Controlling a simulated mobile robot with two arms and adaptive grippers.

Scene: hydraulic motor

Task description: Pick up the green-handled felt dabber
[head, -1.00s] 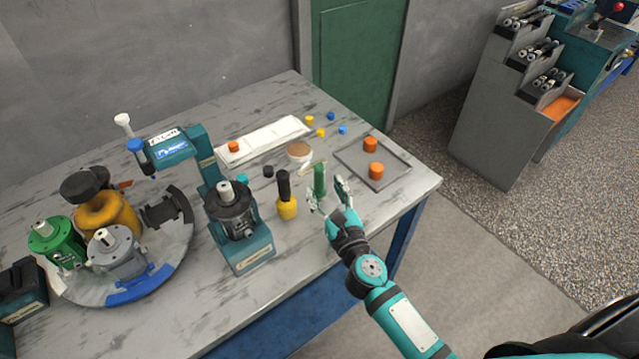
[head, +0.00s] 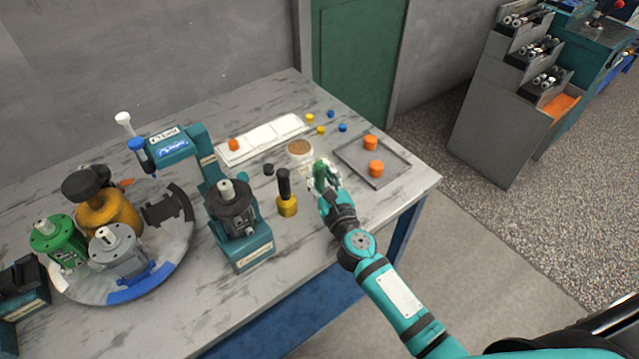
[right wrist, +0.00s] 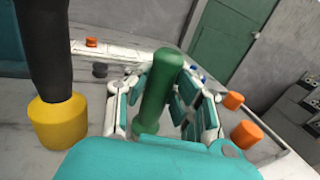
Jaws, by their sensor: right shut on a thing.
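The green-handled felt dabber (head: 321,174) stands near the right part of the table, between the yellow-and-black tool and the grey tray. In the right wrist view its green handle (right wrist: 160,88) stands upright, leaning slightly, between the fingers. My right gripper (head: 323,178) is shut on the handle, with a finger on each side of it in the right wrist view (right wrist: 158,100). The dabber's lower end is partly hidden by the gripper; I cannot tell whether it touches the table. My left gripper is not in view.
A yellow tool with a black handle (head: 286,206) stands close left of the gripper. A grey tray (head: 350,160) with orange caps (head: 376,169) lies to the right. A round brown-topped container (head: 300,148) is behind. A teal fixture (head: 246,252) stands further left.

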